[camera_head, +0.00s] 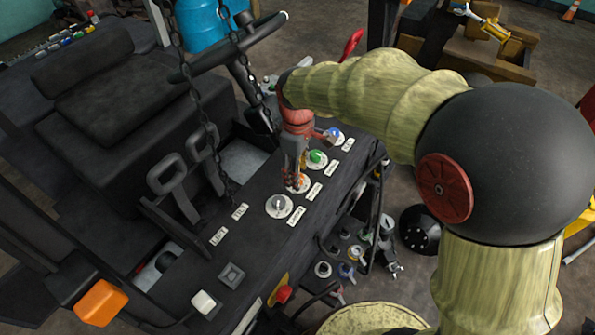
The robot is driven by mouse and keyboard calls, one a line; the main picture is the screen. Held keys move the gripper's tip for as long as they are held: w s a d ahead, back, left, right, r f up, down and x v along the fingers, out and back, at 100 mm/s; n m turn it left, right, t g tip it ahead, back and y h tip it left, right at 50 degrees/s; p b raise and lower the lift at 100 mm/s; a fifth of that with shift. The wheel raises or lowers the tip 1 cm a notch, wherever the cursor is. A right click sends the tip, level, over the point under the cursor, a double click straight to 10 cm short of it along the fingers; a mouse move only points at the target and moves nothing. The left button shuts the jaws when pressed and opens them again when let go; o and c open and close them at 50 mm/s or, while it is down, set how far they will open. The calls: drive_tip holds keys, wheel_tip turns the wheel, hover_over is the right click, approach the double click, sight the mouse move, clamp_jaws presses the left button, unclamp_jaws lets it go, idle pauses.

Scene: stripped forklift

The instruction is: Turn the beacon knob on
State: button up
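A row of round knobs with white dials runs along the dark console: grey (279,206), orange (299,183), green (317,157) and blue (334,135). Each has a small white label beside it. The lettering is too small to read surely, so I cannot tell from it which one is the beacon knob. My gripper (297,179) points down at the orange knob, with its fingertips at or just above it. The fingers partly hide this knob and its pointer. I cannot tell whether they touch or grip it.
A steering wheel (228,45) and hanging chain (204,100) stand left of my gripper. Two grey levers (172,180) are further left. A red-tipped lever (351,45) rises behind the console. Several loose parts (352,255) lie right of the console.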

drive_tip(key=shift+f, duration=0.65)
drive_tip(key=c, duration=0.3)
drive_tip(key=c, duration=0.8)
drive_tip(key=shift+c, duration=0.3)
drive_tip(key=shift+m, duration=0.4)
drive_tip(key=m+b, duration=0.1)
drive_tip(key=m, duration=0.4)
drive_tip(key=shift+m, duration=0.3)
drive_tip(key=m+b, duration=0.1)
drive_tip(key=m, duration=0.4)
drive_tip(key=shift+m, duration=0.4)
